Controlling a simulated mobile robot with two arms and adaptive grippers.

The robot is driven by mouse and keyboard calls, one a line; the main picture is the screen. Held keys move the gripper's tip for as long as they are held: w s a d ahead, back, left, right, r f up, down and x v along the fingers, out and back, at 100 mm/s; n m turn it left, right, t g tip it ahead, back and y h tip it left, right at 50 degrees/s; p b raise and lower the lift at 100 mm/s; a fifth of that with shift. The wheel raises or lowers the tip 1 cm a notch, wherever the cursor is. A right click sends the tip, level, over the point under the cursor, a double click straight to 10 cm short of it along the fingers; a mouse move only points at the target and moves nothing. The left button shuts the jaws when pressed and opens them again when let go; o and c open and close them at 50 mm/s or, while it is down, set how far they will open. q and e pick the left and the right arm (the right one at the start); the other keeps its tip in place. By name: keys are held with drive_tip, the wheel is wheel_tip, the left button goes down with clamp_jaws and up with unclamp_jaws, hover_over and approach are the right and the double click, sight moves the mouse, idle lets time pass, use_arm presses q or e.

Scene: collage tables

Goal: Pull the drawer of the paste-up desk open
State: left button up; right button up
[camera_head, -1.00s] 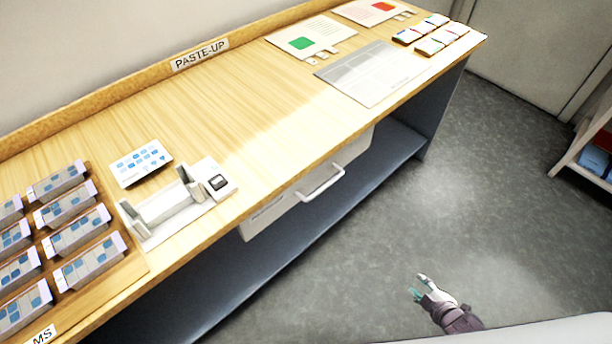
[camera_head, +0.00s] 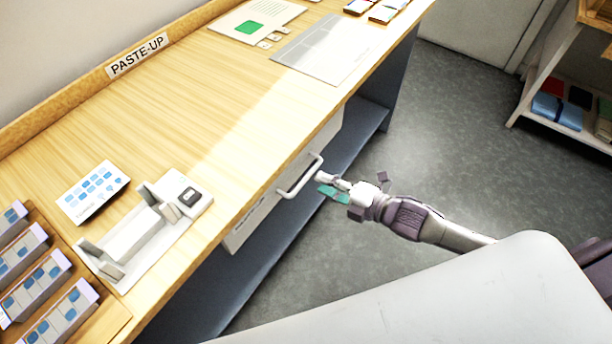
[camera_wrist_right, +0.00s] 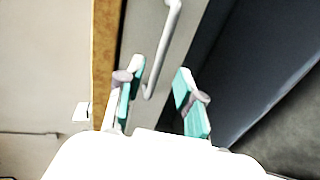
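The paste-up desk (camera_head: 215,105) has a pale wooden top with a "PASTE-UP" sign. Its light grey drawer (camera_head: 262,203) under the front edge looks shut. The drawer has a white bar handle (camera_head: 301,180), which also shows in the right wrist view (camera_wrist_right: 163,50). My right gripper (camera_head: 326,184) is close in front of the handle's right end. In the right wrist view, its teal-padded fingers (camera_wrist_right: 158,100) are apart, with the handle's end ahead of the gap between them. No contact shows. My left gripper is not in view.
On the desk are a white holder (camera_head: 140,235), a blue-spotted card (camera_head: 93,190), several small boxes (camera_head: 35,290) and sheets (camera_head: 325,48). A shelf unit (camera_head: 560,95) stands at the right. The grey floor (camera_head: 450,120) between is clear.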

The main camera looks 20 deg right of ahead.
sight(307, 176)
drive_tip(key=x, duration=0.6)
drive_tip(key=shift+w+a, duration=0.1)
drive_tip(key=shift+c, duration=0.4)
clamp_jaws()
